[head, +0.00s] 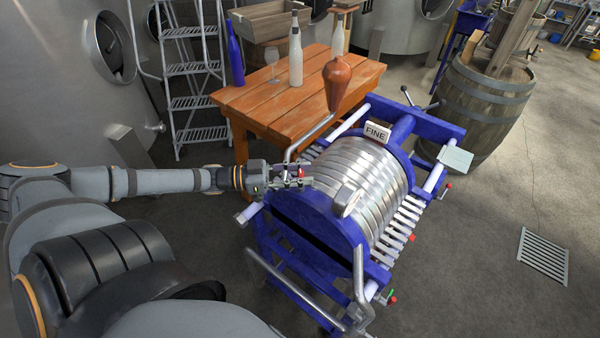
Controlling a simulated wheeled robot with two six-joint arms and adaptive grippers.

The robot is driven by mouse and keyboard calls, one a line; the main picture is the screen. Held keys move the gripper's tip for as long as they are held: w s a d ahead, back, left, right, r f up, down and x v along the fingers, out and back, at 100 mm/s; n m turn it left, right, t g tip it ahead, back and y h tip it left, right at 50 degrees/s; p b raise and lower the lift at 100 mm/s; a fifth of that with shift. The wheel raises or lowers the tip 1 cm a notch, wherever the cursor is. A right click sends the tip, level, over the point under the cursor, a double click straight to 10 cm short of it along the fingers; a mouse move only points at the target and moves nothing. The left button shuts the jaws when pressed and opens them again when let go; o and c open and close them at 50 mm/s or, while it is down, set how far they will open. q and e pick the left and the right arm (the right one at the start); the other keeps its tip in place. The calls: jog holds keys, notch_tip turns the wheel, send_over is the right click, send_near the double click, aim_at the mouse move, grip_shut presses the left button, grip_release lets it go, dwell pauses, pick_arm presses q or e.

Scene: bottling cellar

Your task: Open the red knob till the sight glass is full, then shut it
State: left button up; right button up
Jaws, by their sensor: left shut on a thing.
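My left gripper (294,179) reaches in from the left to the near left side of a blue-framed plate filter (315,213). It is shut on a small red knob (301,171), of which only a bit shows between and above the fingers. My right gripper is not in view.
Other red knobs sit along the filter's right side (412,238). A sign reading FINE (377,132) stands on top. Behind are a wooden table (245,98) with bottles and a glass, a ladder (192,103) and a barrel (478,110). The floor at right is clear around a drain grate (543,256).

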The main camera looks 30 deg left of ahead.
pick_arm(q)
jog(key=shift+r+n+t+y+p, duration=0.25)
jog(key=shift+n+t+y+p, duration=0.05)
jog(key=shift+p, duration=0.3)
jog(key=n+t+y+p, duration=0.1)
jog(key=n+y+p, duration=0.1)
jog(key=n+t+y+p, duration=0.1)
jog(key=t+y+p, duration=0.1)
jog(key=p, duration=0.1)
jog(key=shift+r+n+t+y, duration=0.2)
jog(key=shift+n+t+y, duration=0.1)
jog(key=shift+n+y, duration=0.1)
jog(key=shift+d+f+n+t+y+p, duration=0.15)
jog(key=shift+n+t+y+p, duration=0.45)
jog(key=shift+n+y+p, duration=0.4)
jog(key=y, duration=0.1)
jog(key=n+y, duration=0.1)
jog(key=y, duration=0.1)
jog(key=shift+f+n+t, duration=0.15)
jog(key=shift+n+t, duration=0.15)
jog(key=shift+n+y, duration=0.5)
jog(key=shift+y, duration=0.6)
jog(key=o, duration=1.2)
jog(key=shift+w+f, duration=0.1)
jog(key=shift+c, duration=0.2)
